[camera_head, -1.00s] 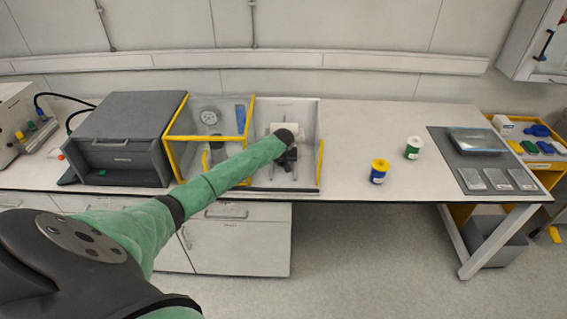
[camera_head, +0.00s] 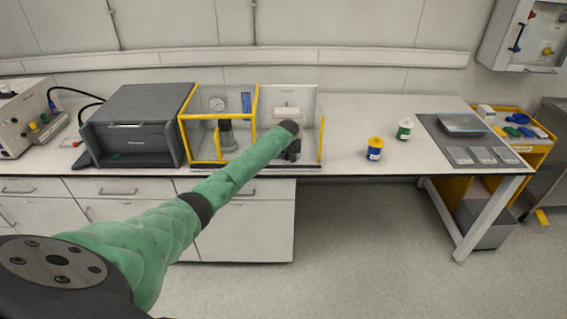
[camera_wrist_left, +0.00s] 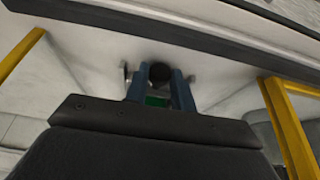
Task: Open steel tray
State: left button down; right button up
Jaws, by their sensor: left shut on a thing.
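A shallow steel-coloured tray (camera_head: 462,125) lies on a dark mat (camera_head: 438,132) at the right end of the bench, far from my left arm. My left gripper (camera_head: 291,155) is inside the right-hand bay of the clear, yellow-edged enclosure (camera_head: 321,140), partly hidden by my own wrist. In the left wrist view its two blue fingers (camera_wrist_left: 160,88) are shut on a dark round thing (camera_wrist_left: 160,72), with a small green patch between them. What that thing is cannot be told. My right gripper is not in view.
A grey box-shaped device (camera_head: 140,118) stands left of the enclosure. A blue-and-yellow jar (camera_head: 375,149) and a green-and-white jar (camera_head: 404,130) stand on the bench, with clear bench around them. Small flat plates (camera_head: 483,156) lie on the mat's front part.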

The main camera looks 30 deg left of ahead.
pick_arm(q)
jog(key=shift+r, duration=0.15)
jog(key=shift+w+f, duration=0.1)
jog(key=shift+f, duration=0.1)
jog(key=c, duration=1.2)
grip_release()
jog(key=shift+r, duration=0.15)
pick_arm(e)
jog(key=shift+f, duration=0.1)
pick_arm(q)
jog(key=shift+r, duration=0.2)
jog(key=b+v, duration=0.2)
jog(key=v, duration=0.3)
jog(key=shift+s+d+r+b, duration=0.15)
jog(key=shift+s+r+b, duration=0.15)
jog(key=shift+b, duration=0.1)
jog(key=shift+v, duration=0.8)
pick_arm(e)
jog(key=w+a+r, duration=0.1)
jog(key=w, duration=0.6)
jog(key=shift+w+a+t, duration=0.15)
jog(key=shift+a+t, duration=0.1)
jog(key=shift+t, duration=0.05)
